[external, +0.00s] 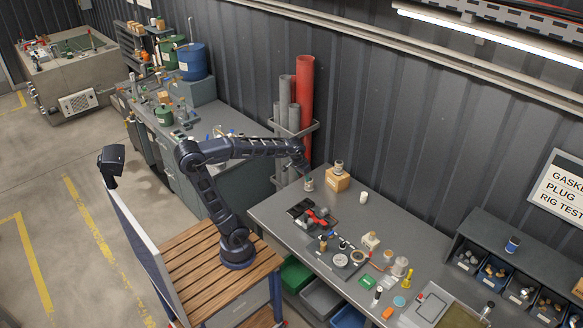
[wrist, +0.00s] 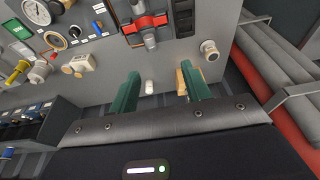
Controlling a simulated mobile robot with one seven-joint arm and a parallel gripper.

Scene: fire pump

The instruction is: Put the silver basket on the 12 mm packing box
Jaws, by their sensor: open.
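A small silver cylinder, which looks like the silver basket (external: 309,185), stands near the bench's back left edge. In the wrist view the basket (wrist: 209,48) lies ahead of the right finger, apart from it. A tan cardboard box, apparently the packing box (external: 337,181), stands just right of it, with a small pale jar-like item (external: 339,166) on top. In the wrist view the box (wrist: 187,76) is mostly hidden behind the right green finger. My gripper (external: 305,169) hangs above the basket. It is open (wrist: 160,80), with nothing seen between the fingers.
A small white cup (external: 363,198) stands right of the box. Grey and red pipes (external: 303,95) stand in a rack behind. Several small parts crowd the bench (external: 270,208) further right.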

